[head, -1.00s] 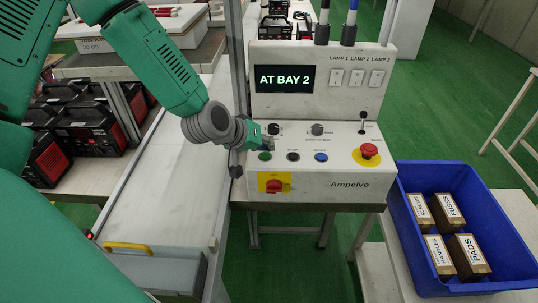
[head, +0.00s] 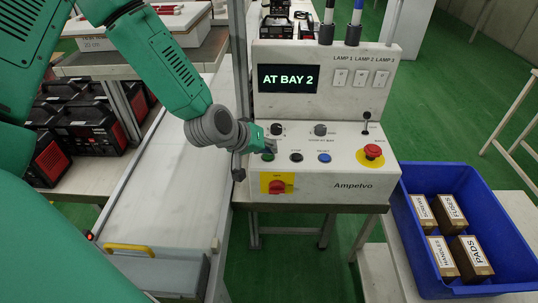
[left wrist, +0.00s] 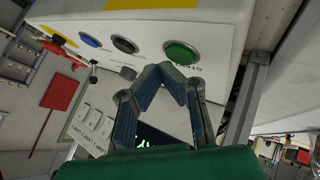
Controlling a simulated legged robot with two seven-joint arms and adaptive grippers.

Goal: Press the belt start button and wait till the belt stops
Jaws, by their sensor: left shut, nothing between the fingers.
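The control panel (head: 325,180) stands in the middle of the head view, with a display (head: 289,79) reading "AT BAY 2". Its green start button (head: 267,157) is at the left of the button row; it also shows, labelled START, in the left wrist view (left wrist: 182,53). My left gripper (head: 270,147) is shut and empty, its fingertips close by the green button. In the left wrist view the fingertips (left wrist: 167,68) appear just beside the button; I cannot tell whether they touch. The pale belt (head: 175,180) runs left of the panel. My right gripper is out of view.
Black (head: 296,157) and blue (head: 324,158) buttons sit right of the green one. A red mushroom button (head: 373,151) and a red-on-yellow switch (head: 277,186) are also on the panel. A blue crate (head: 415,225) with several boxes stands at right. A grey case (head: 160,270) lies at the belt's near end.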

